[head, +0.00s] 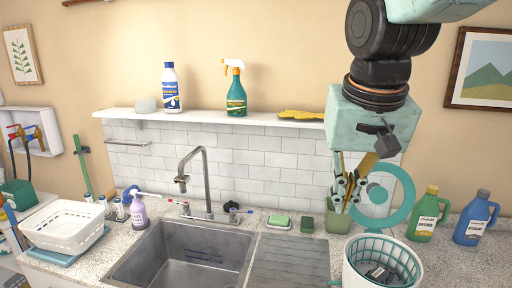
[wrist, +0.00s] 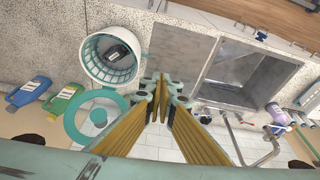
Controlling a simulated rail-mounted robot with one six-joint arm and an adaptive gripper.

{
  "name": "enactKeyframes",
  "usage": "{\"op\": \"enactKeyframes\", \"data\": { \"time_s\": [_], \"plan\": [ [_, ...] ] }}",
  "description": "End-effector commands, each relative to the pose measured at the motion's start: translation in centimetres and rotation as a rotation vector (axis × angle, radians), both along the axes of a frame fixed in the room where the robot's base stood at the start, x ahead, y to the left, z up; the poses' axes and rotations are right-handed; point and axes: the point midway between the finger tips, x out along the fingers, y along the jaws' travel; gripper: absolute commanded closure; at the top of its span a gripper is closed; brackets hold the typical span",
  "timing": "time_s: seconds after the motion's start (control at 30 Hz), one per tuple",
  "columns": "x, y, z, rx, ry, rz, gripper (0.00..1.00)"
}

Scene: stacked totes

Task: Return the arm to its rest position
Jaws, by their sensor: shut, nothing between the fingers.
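My gripper (head: 346,198) hangs below my teal arm at the right of the head view, over the back of the counter. Its long fingers with yellow inner faces point down and look closed, with nothing held. In the wrist view the fingertips (wrist: 164,86) meet near the middle of the picture. In the head view they overlap a green cup (head: 338,220); I cannot tell the gap between them.
A white basket with teal lining (head: 355,257) holds a dark object, beside a teal ring (head: 409,193). Green (head: 421,218) and blue (head: 474,222) bottles stand right. The sink (head: 180,262) and faucet (head: 203,180) are left. A shelf (head: 205,117) holds bottles.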

Motion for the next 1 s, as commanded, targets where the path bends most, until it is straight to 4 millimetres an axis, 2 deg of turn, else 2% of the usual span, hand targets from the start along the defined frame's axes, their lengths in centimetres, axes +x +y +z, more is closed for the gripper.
{"op": "enactKeyframes", "data": {
  "time_s": [0.5,1.0],
  "plan": [
    [-9.8,-2.1,-0.4,0.000,-0.014,0.048,1.00],
    [-18.7,-3.1,-2.6,-0.001,-0.027,0.096,1.00]
  ]
}}
